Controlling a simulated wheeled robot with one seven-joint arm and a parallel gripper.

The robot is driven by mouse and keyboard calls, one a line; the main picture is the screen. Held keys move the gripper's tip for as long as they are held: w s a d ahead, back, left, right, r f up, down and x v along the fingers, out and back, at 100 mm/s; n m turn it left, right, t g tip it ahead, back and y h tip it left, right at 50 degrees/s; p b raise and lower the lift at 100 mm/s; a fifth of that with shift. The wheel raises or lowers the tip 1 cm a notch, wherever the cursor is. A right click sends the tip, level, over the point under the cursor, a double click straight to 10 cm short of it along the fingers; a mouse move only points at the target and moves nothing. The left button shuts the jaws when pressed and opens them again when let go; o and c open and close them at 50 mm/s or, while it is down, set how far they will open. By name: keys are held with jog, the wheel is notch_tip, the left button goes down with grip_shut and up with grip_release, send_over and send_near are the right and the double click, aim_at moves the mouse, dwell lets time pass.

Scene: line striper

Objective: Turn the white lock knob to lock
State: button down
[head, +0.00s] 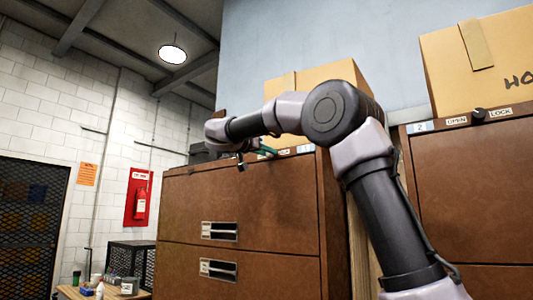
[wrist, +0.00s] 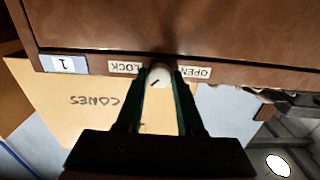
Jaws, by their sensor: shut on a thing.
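The white lock knob (wrist: 158,76) is on the top edge of the brown cabinet (wrist: 190,30), between an upside-down LOCK label (wrist: 126,67) and an OPEN label (wrist: 193,72). A short dark mark runs slantwise across the knob's face. My gripper (wrist: 159,78) has its green fingers on either side of the knob and is shut on it. In the head view my gripper (head: 262,152) is at the top edge of the left cabinet (head: 245,205); the knob itself is hidden there.
A cardboard box marked CONES (wrist: 85,105) sits on this cabinet. A second cabinet (head: 475,190) at the right has a black knob (head: 478,114) and a box (head: 480,60) on top. A low table (head: 75,293) with bottles is at the lower left.

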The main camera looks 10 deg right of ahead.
jog(key=c, duration=0.5)
grip_release()
jog(key=shift+a, duration=0.1)
jog(key=v, duration=1)
jog(key=shift+s+a, duration=0.15)
jog(key=shift+s, duration=0.15)
